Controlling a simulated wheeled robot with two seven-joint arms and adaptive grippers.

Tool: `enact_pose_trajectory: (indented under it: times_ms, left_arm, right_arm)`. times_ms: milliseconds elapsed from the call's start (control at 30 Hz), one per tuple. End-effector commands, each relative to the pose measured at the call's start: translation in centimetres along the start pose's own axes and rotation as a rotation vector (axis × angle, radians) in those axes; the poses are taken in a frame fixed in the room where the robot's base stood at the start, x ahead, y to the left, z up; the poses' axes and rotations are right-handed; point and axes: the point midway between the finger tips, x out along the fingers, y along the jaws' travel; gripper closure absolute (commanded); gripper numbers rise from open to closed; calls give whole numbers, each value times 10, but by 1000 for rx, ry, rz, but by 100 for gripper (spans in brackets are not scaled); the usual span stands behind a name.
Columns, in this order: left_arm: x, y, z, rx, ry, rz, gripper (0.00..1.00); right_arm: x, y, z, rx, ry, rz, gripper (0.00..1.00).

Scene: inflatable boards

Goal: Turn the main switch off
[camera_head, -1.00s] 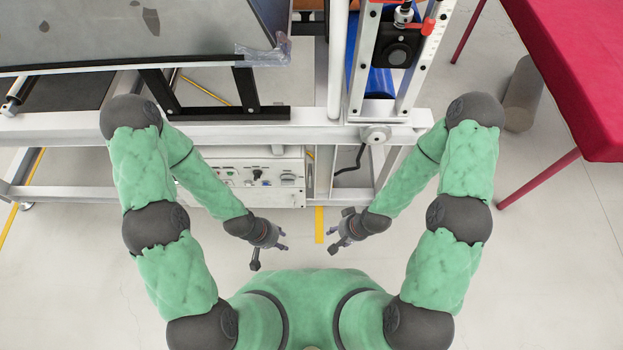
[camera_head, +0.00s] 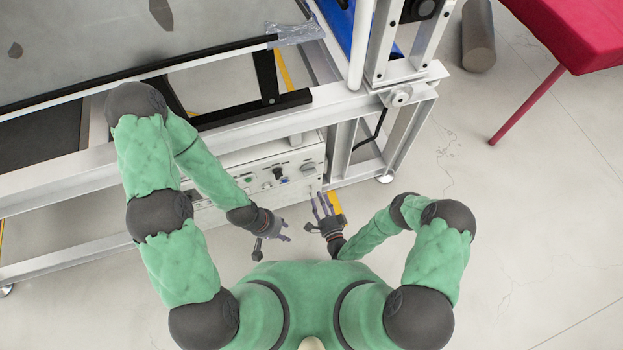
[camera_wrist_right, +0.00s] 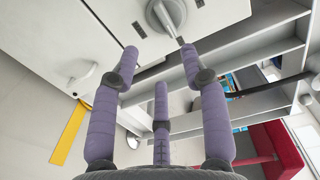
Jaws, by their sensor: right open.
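The main switch appears to be the grey rotary knob (camera_wrist_right: 168,14) at the top of the right wrist view, on the white control box. In the head view it appears as a grey knob (camera_head: 308,167) near the right end of the control panel (camera_head: 262,172). My right gripper (camera_head: 323,204) is open and empty, just in front of the panel's right end. In the wrist view its spread purple fingers (camera_wrist_right: 160,62) point toward the knob, with no clear contact. My left gripper (camera_head: 285,231) looks open and empty, left of the right one and in front of the panel.
The white machine frame (camera_head: 230,135) rises above and behind the panel. A white handle-like part (camera_wrist_right: 85,78) sits left of the fingers in the wrist view. The floor at lower right is clear.

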Motion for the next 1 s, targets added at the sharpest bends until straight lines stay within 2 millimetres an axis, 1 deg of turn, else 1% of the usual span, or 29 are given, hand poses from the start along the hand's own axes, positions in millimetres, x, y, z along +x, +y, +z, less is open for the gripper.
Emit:
enact_pose_trajectory:
  times_ms: [67,133,267,367,500,700,833,1000]
  left_arm:
    - [2,0,0,0,0,0,60]
    - [2,-1,0,0,0,0,60]
    - [4,-2,0,0,0,0,60]
    - [7,-2,0,0,0,0,60]
    - [13,-5,-1,0,0,0,60]
    - [21,-8,-1,0,0,0,60]
    - [25,-9,-1,0,0,0,60]
    - [26,-9,-1,0,0,0,60]
  right_arm:
    - [-3,0,2,20,7,-27,55]
    - [-1,-2,3,27,9,-39,55]
    - [10,-2,3,27,6,-42,55]
    - [24,-3,3,25,5,-43,55]
    - [49,-4,3,24,4,-44,55]
    - [82,-5,2,25,7,-42,55]
    - [95,-5,2,25,8,-40,55]
    - [104,-6,1,26,10,-38,55]
